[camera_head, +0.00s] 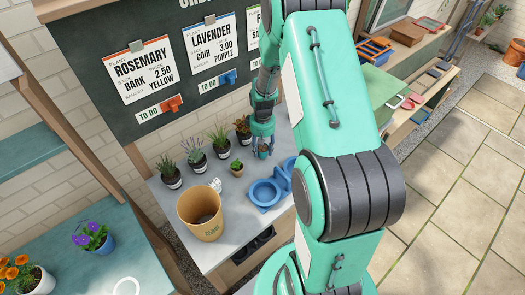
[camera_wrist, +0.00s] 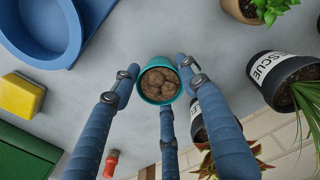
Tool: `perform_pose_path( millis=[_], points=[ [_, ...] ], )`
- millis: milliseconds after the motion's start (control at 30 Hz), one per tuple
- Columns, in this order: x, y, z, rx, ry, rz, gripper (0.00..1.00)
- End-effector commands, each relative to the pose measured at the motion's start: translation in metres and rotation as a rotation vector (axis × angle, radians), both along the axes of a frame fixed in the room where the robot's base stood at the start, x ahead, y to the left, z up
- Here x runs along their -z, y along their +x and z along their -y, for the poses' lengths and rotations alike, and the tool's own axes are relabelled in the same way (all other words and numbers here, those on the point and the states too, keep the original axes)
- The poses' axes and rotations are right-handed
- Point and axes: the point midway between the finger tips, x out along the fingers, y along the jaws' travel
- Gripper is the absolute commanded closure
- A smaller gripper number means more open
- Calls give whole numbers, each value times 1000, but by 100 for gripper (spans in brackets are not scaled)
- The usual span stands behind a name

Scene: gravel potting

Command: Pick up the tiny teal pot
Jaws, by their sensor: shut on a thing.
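The tiny teal pot (camera_wrist: 147,92) shows in the middle of the wrist view, its open top facing the camera and brown chunky filling inside. My gripper (camera_wrist: 158,80) is shut on it, with its blue fingers around the rim at left, right and below. In the head view, my gripper (camera_head: 263,143) points down over the back of the grey bench, and the pot (camera_head: 263,154) shows small between the fingers. I cannot tell whether its base touches the bench.
Blue saucers (camera_head: 264,195) lie just in front of the pot. A tan bucket (camera_head: 201,229) stands at the front left of the bench. Several potted plants (camera_head: 197,159) line the back, with a small terracotta one (camera_head: 236,169) nearer. The order board (camera_head: 160,50) rises behind.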

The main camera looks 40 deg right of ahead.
Motion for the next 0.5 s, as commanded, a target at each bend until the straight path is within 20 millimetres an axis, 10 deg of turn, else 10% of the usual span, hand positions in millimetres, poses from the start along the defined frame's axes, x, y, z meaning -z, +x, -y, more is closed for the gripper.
perform_pose_path(
  millis=[500],
  points=[
    [-75,1,0,0,-1,2,84]
  ],
)
